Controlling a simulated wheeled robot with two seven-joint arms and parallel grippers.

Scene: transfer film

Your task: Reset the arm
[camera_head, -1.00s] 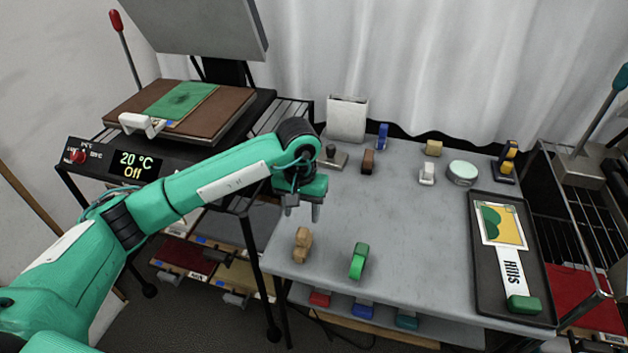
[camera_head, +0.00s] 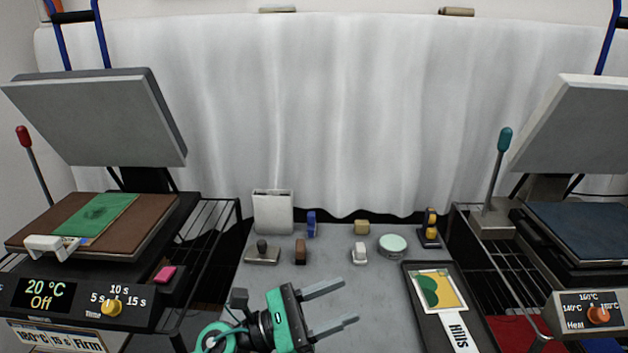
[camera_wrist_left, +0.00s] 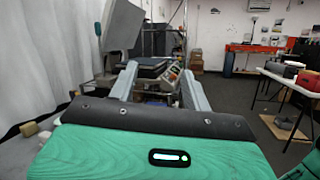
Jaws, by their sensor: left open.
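My left gripper (camera_head: 338,307) is at the lower middle of the head view, in front of the grey table (camera_head: 376,290). Its two grey fingers are spread apart and point right, with nothing between them. In the left wrist view the fingers (camera_wrist_left: 158,85) are also apart and empty, facing a heat press (camera_wrist_left: 150,68) and open room beyond. My right gripper does not show in either view.
A heat press with a green sheet (camera_head: 95,215) stands at left, another press (camera_head: 590,230) at right. Small blocks, a white holder (camera_head: 273,212) and a round tin (camera_head: 392,245) stand along the table's back. A black tray (camera_head: 410,268) holds a picture film (camera_head: 440,290).

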